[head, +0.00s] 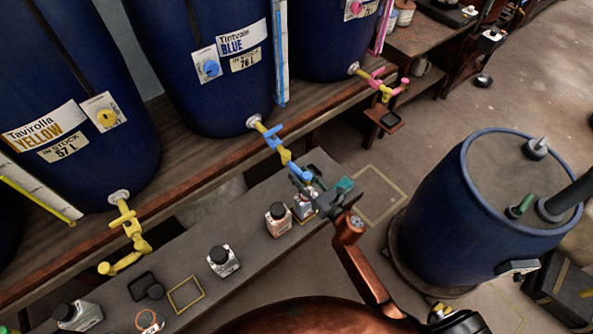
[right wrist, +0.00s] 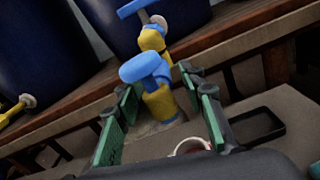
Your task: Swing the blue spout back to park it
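The blue spout (head: 284,154) is a yellow pipe with blue parts at the foot of the blue-labelled vat (head: 222,75). Its outer end points out over the grey bench, toward my right gripper (head: 318,190). In the right wrist view the spout (right wrist: 158,104) stands between the two green-padded fingers of my right gripper (right wrist: 160,98). The fingers are open, one on each side, with a gap showing on the left; contact on the right cannot be told. The gripper partly hides the spout's end in the head view. My left gripper is not in view.
Bottles stand on the grey bench (head: 190,262), one (head: 302,206) just under my right gripper. The yellow spout (head: 130,243) and pink spout (head: 384,84) are on either side. A large blue drum (head: 440,225) stands at right.

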